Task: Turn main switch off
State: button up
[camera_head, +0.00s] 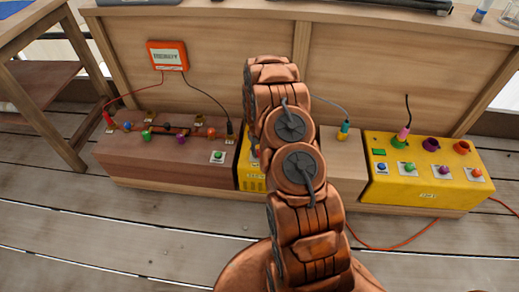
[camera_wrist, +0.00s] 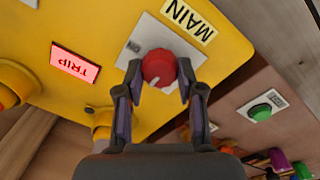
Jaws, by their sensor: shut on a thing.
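The red main switch knob (camera_wrist: 158,66) sits on a light grey plate on a yellow box (camera_wrist: 95,20), beside a label reading MAIN (camera_wrist: 188,20). The knob has a small pale mark on its edge nearest my gripper. My gripper (camera_wrist: 160,74) has a finger on each side of the knob and is shut on it. In the head view my arm hides the gripper, the knob and most of this yellow box (camera_head: 250,178).
A TRIP lamp (camera_wrist: 75,63) glows red-pink beside the switch. A brown box (camera_head: 135,165) with colored parts and a green button (camera_head: 218,156) stands left. Another yellow box (camera_head: 410,190) stands right. An orange unit (camera_head: 167,56) reading READY hangs on the wooden panel.

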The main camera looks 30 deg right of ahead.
jog(key=shift+s+f+n, duration=0.1)
jog(key=shift+s+n, duration=0.05)
jog(key=shift+n, duration=0.15)
jog(key=o, duration=1.1)
jog(key=shift+o, duration=0.2)
notch_tip(320, 180, up, 12)
jog(key=shift+a, duration=0.3)
dwell(0.4)
